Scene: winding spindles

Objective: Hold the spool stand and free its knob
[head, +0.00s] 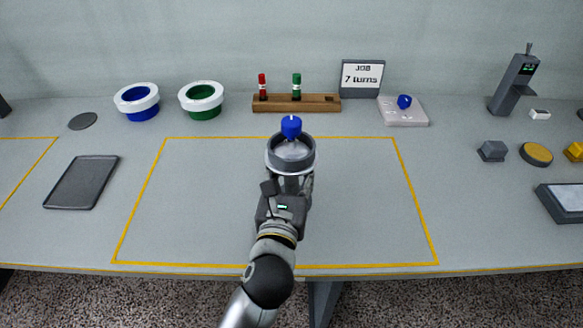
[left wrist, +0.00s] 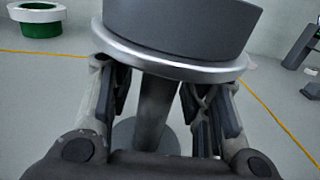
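The spool stand is a grey cup with a lighter rim (head: 291,160) on a post, standing within the yellow outline. A blue knob (head: 291,127) sits on top at its centre. My left gripper (head: 291,184) is at the stand's near side, below the cup. In the left wrist view, the cup (left wrist: 182,25) fills the top and the grey post (left wrist: 154,112) runs down to a round foot. The left gripper's fingers (left wrist: 156,100) are on both sides of the post, with narrow gaps seeming to show beside it. The knob is outside that view. My right gripper is not in view.
Blue (head: 137,101) and green (head: 202,100) white-rimmed spools, a wooden rack (head: 325,103), a job sign (head: 362,78) and a pale block with a blue knob (head: 403,111) stand at the back. A dark tray (head: 82,183) lies left. The outlined area around the stand is clear.

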